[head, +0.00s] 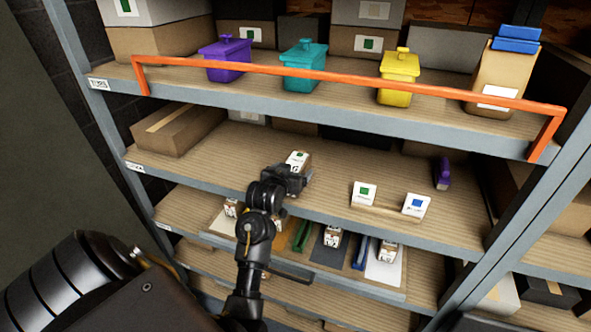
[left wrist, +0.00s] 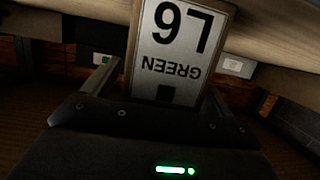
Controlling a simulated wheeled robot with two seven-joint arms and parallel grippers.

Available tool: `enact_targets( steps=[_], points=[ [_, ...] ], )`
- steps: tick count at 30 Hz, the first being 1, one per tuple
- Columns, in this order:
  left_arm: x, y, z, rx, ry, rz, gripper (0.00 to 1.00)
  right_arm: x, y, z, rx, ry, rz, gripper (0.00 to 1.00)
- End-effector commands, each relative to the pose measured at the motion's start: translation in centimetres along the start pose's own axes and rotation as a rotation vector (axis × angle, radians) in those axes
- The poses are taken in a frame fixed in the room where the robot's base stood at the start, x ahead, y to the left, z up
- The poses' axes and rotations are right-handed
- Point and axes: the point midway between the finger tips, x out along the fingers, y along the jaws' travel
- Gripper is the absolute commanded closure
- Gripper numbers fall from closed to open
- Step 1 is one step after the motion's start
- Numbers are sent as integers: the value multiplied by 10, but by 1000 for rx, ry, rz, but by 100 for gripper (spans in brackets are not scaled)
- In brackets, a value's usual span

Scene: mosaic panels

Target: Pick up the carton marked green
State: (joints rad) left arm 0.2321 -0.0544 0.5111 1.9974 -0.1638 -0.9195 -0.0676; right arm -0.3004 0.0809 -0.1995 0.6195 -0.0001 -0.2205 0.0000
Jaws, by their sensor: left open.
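The carton marked green (head: 298,159) stands on the middle shelf. It is small and brown, with a white label and a green square. In the left wrist view the carton (left wrist: 178,45) shows a label reading GREEN and L6, upside down. My left gripper (head: 288,174) is at the near side of the carton. My right gripper is not in view.
An orange rail (head: 340,78) fronts the upper shelf. More small cartons (head: 332,237) sit below.

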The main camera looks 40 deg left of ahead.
Motion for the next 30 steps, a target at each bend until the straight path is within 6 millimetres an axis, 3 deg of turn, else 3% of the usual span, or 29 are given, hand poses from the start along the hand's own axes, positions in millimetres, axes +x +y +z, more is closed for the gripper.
enact_targets(
  steps=[4,11,27,30],
  points=[
    [10,0,0,0,-2,0,15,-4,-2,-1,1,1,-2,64],
    [11,0,1,0,-1,0,16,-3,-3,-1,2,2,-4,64],
    [10,0,1,0,-1,-1,87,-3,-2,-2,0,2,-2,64],
    [10,0,-2,1,5,-1,90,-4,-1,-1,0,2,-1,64]
  ],
)
